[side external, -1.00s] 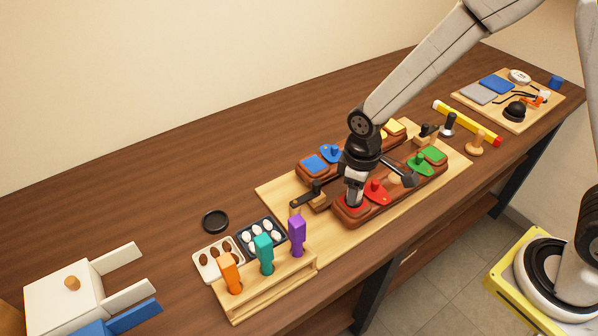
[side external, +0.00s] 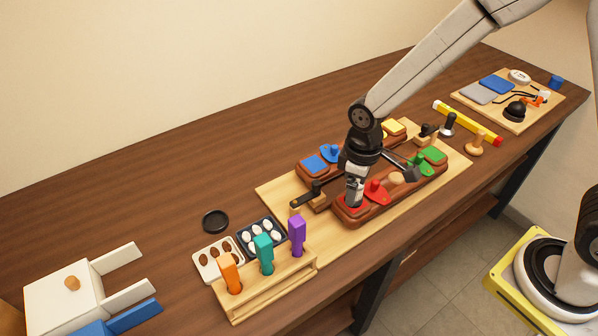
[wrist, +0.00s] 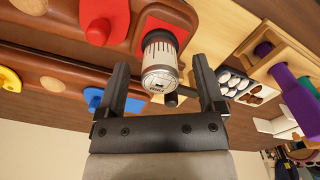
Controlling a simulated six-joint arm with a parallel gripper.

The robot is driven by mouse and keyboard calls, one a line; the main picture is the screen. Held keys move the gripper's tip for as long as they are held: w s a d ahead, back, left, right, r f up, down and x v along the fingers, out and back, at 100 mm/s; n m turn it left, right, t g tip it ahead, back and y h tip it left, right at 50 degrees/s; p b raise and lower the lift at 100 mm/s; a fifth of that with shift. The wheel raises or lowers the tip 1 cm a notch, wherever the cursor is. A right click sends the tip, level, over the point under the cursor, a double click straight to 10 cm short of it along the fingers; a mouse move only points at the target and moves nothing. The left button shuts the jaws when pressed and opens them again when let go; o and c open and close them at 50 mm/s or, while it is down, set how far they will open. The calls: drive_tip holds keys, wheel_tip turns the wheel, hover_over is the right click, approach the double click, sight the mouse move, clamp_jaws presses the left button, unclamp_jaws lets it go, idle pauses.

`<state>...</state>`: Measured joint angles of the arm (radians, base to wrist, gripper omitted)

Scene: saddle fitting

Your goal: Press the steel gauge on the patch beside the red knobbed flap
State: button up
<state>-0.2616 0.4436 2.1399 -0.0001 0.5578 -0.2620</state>
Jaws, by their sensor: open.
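The steel gauge (wrist: 160,65), a cylinder with dark tick marks, stands upright on the red patch (wrist: 178,25) of the brown saddle block. The gauge (side external: 354,193) and the red patch (side external: 343,207) also show in the side view. The red knobbed flap (side external: 377,190) lies right beside the patch; it also shows in the wrist view (wrist: 96,18). My gripper (wrist: 160,66) is open, with one finger on each side of the gauge and visible gaps between. In the side view my gripper (side external: 357,175) is directly over the gauge, and its fingers are hard to make out.
Green (side external: 420,161) and blue (side external: 331,151) knobbed flaps are on the blocks nearby. A dark lever (side external: 307,195) stands left of my gripper. A rack (side external: 270,283) with orange, teal and purple handles stands at front left. The table behind the blocks is clear.

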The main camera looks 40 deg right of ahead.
drive_tip(key=shift+r, duration=3.25)
drive_tip(key=shift+d, duration=0.1)
drive_tip(key=shift+s+d, duration=0.15)
drive_tip(key=shift+d, duration=0.15)
drive_tip(key=s+d+f+m+t, duration=0.1)
drive_tip(key=s+d+m+t, duration=0.1)
drive_tip(key=s+d+m, duration=0.4)
drive_tip(key=s+d, duration=0.1)
drive_tip(key=d, duration=0.1)
drive_tip(key=shift+d+f+t, duration=0.15)
drive_tip(key=shift+d+t, duration=0.15)
drive_tip(key=shift+d, duration=0.05)
